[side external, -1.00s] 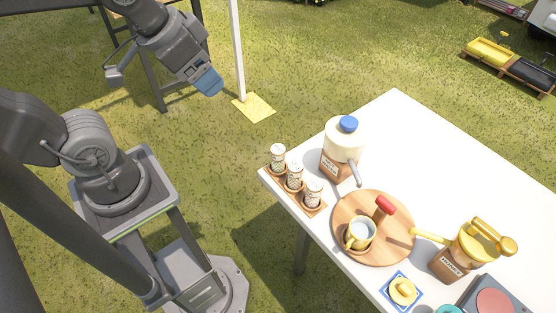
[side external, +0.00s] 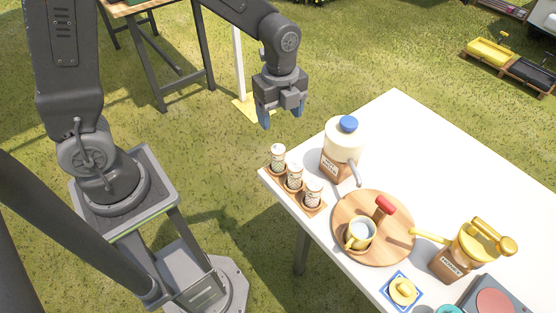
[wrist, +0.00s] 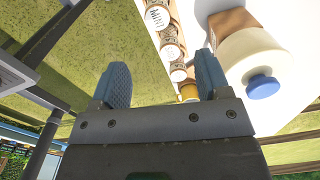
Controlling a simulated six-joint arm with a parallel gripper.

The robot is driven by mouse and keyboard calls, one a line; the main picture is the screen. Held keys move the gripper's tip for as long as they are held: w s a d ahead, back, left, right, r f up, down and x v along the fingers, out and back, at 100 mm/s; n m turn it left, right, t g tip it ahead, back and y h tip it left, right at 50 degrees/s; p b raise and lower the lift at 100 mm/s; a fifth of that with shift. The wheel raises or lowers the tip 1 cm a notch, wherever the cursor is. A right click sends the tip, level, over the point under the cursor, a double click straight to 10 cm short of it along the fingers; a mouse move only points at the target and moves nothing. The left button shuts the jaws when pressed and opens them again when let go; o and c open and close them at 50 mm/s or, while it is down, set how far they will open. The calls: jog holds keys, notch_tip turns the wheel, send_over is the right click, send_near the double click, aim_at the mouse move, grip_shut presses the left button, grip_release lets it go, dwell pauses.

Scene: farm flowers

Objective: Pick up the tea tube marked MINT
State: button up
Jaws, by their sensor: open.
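Three tea tubes stand in a row in a wooden rack (side external: 285,185) at the table's left corner. The tube at the far left end (side external: 278,157) shows in the wrist view (wrist: 158,15) with lettering that seems to read MINT. The middle tube (side external: 295,175) and the tube nearest the board (side external: 313,194) have labels too small to read. My gripper (side external: 282,110) is open and empty, pointing down, above and behind the rack, just off the table's edge. It touches nothing. In the wrist view, the tubes lie between and beyond its blue fingers.
A cream jug with a blue cap (side external: 344,143) stands close to the right of the rack. The table's far right is clear.

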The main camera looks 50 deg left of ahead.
aim_at(279, 149)
jog(key=f, duration=1.1)
jog(key=shift+s+f, duration=0.2)
jog(key=shift+f, duration=0.2)
jog(key=shift+c, duration=0.2)
jog(key=c, duration=1)
jog(key=shift+r, duration=0.15)
